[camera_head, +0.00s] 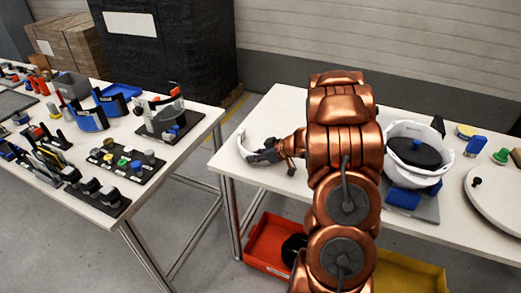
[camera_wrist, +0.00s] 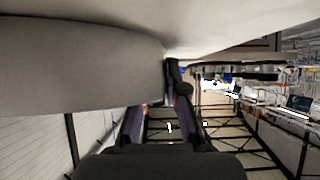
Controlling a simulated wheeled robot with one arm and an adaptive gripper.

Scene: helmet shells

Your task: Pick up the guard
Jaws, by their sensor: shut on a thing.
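A white curved piece, which I take to be the guard (camera_head: 243,146), is at the left end of the right-hand white table. My gripper (camera_head: 262,155) is at its right side and is shut on it. In the wrist view a large pale grey curved body, apparently the guard (camera_wrist: 80,62), fills the upper left, at the tips of my gripper (camera_wrist: 165,95). The exact contact is partly hidden. I cannot tell whether the guard touches the table or is slightly above it.
My arm hides the middle of the right-hand table (camera_head: 270,110). A white helmet shell (camera_head: 411,130) with a black inside stands right of it. A red bin (camera_head: 263,246) and a yellow bin (camera_head: 410,273) are below. The left table (camera_head: 150,200) holds many parts; a floor gap separates the tables.

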